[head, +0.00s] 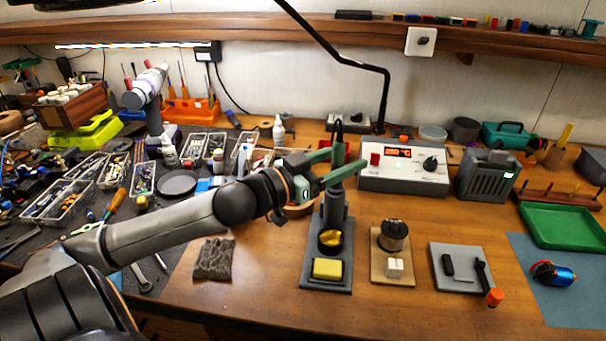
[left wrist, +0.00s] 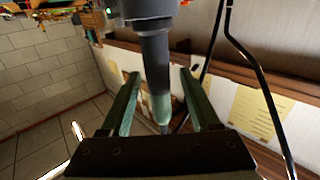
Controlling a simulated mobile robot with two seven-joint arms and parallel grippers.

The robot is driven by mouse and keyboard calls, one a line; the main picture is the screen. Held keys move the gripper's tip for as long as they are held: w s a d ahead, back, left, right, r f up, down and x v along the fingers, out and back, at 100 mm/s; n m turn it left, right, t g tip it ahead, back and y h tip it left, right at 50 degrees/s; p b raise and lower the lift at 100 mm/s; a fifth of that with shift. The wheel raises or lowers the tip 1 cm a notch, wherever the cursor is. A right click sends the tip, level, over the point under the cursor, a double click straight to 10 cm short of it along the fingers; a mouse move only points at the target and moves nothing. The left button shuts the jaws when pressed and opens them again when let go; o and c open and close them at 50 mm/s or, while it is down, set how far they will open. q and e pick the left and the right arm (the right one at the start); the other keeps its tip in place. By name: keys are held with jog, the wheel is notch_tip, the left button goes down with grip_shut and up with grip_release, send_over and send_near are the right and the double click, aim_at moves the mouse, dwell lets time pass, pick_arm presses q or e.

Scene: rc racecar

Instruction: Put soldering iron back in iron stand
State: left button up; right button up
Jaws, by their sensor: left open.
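The iron stand (head: 313,259) is a dark base with an upright grey holder, a brass-coloured coil and a yellow sponge, near the table's middle. The soldering iron (head: 338,153) stands upright in the holder, its green and dark handle upward. My left gripper (head: 342,165) is open, its green fingers on either side of the handle. In the left wrist view the iron (left wrist: 156,65) runs between the two spread fingers (left wrist: 160,95), with visible gaps on both sides. The iron's tip is hidden inside the holder. My right gripper is not in view.
A soldering station (head: 404,170) with a lit display stands behind, to the right. A solder spool stand (head: 391,267) and a grey tool board (head: 462,283) lie right of the iron stand. A black lamp arm (head: 384,95) rises behind. Parts trays and tools crowd the left.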

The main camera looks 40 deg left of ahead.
pick_arm(q)
jog(key=shift+v, duration=1.95)
jog(key=p, duration=0.2)
send_near(333, 164)
jog(key=shift+w+d+r, duration=0.1)
jog(key=shift+w+d, duration=0.1)
jog(key=shift+w, duration=0.35)
